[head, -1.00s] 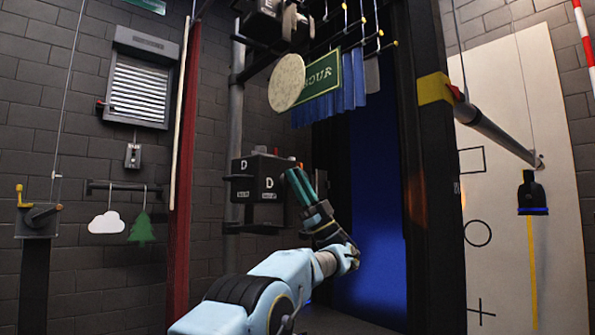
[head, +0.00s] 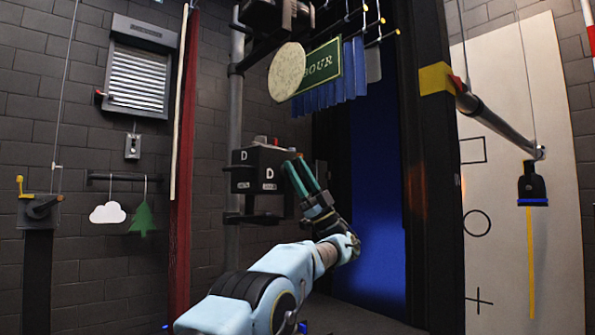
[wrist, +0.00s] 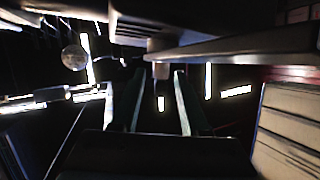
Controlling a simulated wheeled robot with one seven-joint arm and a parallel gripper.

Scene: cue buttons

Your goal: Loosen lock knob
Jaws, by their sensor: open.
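My gripper (head: 298,162) is at the right side of a black box (head: 260,170) marked with white D letters in the head view. Its teal fingers point up and towards the box's right edge. In the wrist view the two fingers of my gripper (wrist: 160,78) stand apart with a dark gap between them and nothing clearly held. A small red part (head: 260,140) shows on top of the box. I cannot tell which part is the lock knob; it may be hidden by the fingers or too small to make out. Whether the fingers touch the box is unclear.
The box is by a grey vertical pipe (head: 235,130). A round pale disc (head: 287,72) and a green sign (head: 328,68) hang above my gripper. A dark post (head: 430,180) stands to the right. A blue-lit opening (head: 375,200) lies behind the arm.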

